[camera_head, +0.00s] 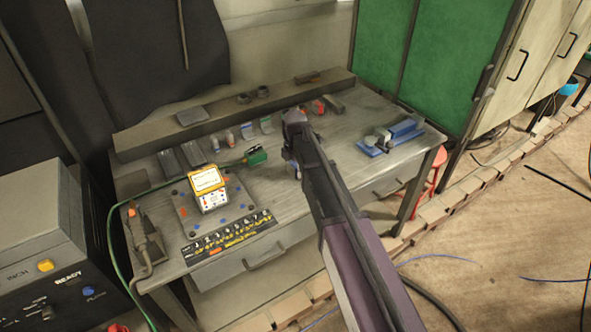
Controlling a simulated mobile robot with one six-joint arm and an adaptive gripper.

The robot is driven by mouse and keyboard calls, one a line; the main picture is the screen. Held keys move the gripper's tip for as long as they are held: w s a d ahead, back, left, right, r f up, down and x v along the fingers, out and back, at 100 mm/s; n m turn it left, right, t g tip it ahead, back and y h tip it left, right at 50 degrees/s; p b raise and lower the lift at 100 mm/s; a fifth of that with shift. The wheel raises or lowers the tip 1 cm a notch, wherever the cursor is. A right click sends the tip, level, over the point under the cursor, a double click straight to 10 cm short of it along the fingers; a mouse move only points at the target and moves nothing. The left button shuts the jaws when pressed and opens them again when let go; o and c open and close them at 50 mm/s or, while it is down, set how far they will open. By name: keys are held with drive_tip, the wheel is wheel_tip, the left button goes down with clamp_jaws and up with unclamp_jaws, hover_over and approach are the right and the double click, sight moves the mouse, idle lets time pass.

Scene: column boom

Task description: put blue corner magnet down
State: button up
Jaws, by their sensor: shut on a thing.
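My gripper (293,158) points down over the middle of the grey workbench (336,170), to the right of the white-and-yellow box. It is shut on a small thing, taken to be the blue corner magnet. My wrist and the viewing distance hide most of it, so its shape and its gap to the bench top cannot be told. A square metal plate (238,196) lies on the bench left of my gripper, with small blue and dark spots on it. The white-and-yellow box (211,190) stands on this plate.
A green clamp (256,157), with a cable, lies behind the plate. A numbered black strip (230,238) lies in front. A blue vise-like tool (391,138) sits at the right. Small items line the back ledge. A torch-like tool (146,243) is at the left edge.

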drive_tip(key=shift+r, duration=0.1)
idle(0.3)
wheel_tip(320, 180, up, 3)
drive_tip(key=p, duration=0.3)
drive_tip(key=shift+r+p, duration=0.2)
drive_tip(key=shift+p, duration=0.1)
drive_tip(key=s+d, duration=0.1)
drive_tip(key=s, duration=0.4)
drive_tip(key=s+d+r+p, duration=0.1)
drive_tip(key=s, duration=0.4)
drive_tip(key=s+d, duration=0.2)
drive_tip(key=s, duration=0.3)
drive_tip(key=shift+s+r, duration=0.2)
drive_tip(key=shift+s, duration=0.05)
drive_tip(key=shift+d, duration=0.1)
